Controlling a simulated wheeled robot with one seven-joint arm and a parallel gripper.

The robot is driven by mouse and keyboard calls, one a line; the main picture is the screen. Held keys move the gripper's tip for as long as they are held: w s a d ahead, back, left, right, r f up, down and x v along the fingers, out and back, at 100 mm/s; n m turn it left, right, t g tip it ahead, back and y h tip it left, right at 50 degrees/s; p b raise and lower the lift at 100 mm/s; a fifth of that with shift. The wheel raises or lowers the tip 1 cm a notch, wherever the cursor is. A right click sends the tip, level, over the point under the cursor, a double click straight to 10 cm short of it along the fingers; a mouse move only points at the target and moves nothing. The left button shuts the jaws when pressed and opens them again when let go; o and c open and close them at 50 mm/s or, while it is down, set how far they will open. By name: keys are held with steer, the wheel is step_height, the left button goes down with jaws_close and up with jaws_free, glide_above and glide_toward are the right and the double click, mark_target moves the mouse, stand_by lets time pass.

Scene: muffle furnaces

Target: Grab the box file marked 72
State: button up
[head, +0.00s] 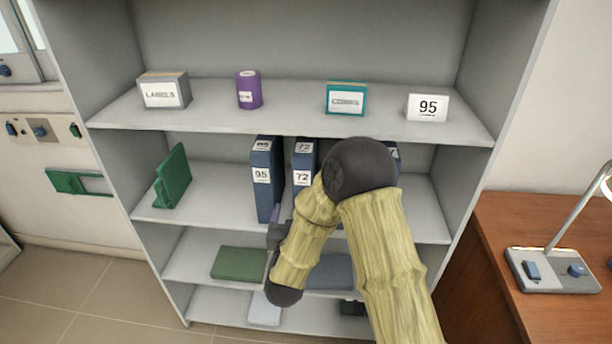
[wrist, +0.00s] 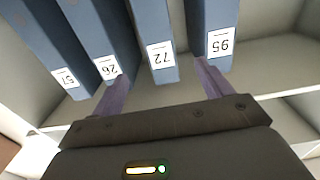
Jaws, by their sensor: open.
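The blue box file marked 72 (head: 303,161) stands upright on the second shelf, just right of the file marked 95 (head: 262,158). My arm hides its lower part and most of the files to its right. In the wrist view file 72 (wrist: 154,25) hangs in from the top, its label inverted. My gripper (wrist: 163,72) is open, with one purple finger on each side of file 72's lower end. File 95 (wrist: 213,12) is beside the right finger. Contact cannot be told. In the head view my gripper (head: 278,214) is mostly hidden, low before the files.
File 26 (wrist: 95,25) and file 57 (wrist: 48,40) stand close on the other side. The upper shelf (head: 290,117) holds boxes and a purple canister (head: 249,90). A desk (head: 490,230) stands right.

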mark_target(302, 183)
steer(key=w+p, duration=0.1)
steer(key=w, duration=0.3)
steer(key=w+p, duration=0.1)
steer(key=w, duration=0.3)
steer(key=w+p, duration=0.1)
steer(key=w, duration=0.3)
steer(key=shift+w+d, duration=0.15)
steer(key=shift+d, duration=0.1)
steer(key=w+p, duration=0.2)
steer(key=w, duration=0.3)
steer(key=shift+w+d, duration=0.1)
steer(key=shift+d, duration=0.05)
steer(key=c, duration=1.3)
steer(key=shift+r, duration=0.1)
